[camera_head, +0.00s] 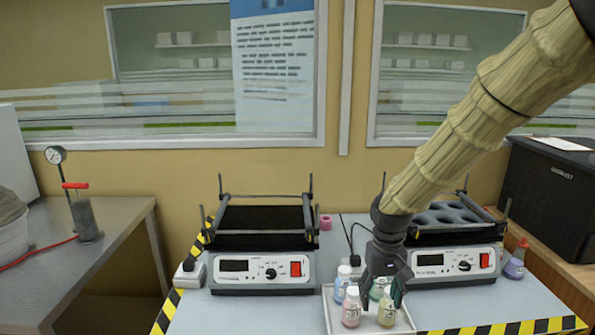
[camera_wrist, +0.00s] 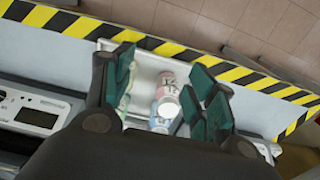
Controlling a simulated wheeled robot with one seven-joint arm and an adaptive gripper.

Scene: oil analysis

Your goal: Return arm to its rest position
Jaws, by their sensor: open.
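My gripper (camera_head: 384,287) points down over the white tray (camera_head: 333,309) at the front of the table. Its green-padded fingers are spread apart, and it also shows in the wrist view (camera_wrist: 165,88). Several small capped bottles stand in the tray: a pink one (camera_head: 351,308), a blue one (camera_head: 342,284) and a yellowish one (camera_head: 387,309). A greenish bottle is partly hidden by the fingers. In the wrist view the pink bottle (camera_wrist: 168,92) shows between the fingers, and I cannot tell whether they touch any bottle.
Two shaker devices stand behind the tray, the left one (camera_head: 262,260) and the right one (camera_head: 455,264) partly behind my arm. A purple flask (camera_head: 515,262) stands at the right. A black box (camera_head: 550,195) sits beyond it. A pump with gauge (camera_head: 85,215) is on the left table.

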